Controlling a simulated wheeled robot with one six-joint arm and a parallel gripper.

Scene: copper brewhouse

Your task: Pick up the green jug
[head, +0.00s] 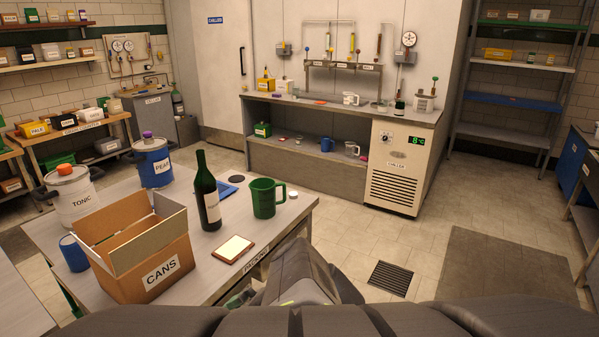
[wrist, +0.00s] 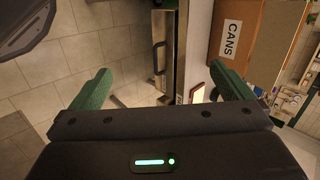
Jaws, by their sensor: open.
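The green jug (head: 265,198) stands upright on the packing table (head: 215,257), near its right end, with its handle to the right. A dark green wine bottle (head: 206,190) with a pale label stands just left of it. My gripper (wrist: 166,88) is open, with its two green fingers apart and nothing between them. In the wrist view it faces the floor and the table's edge, and I cannot make out the jug there. In the head view my arm is in front of the table's near right edge, apart from the jug.
An open cardboard CANS box (head: 148,247) stands on the table's near left part; it also shows in the wrist view (wrist: 262,45). A framed card (head: 233,249), a blue pad (head: 232,179) and a small white lid (head: 293,195) lie around the jug. Floor right of the table is clear.

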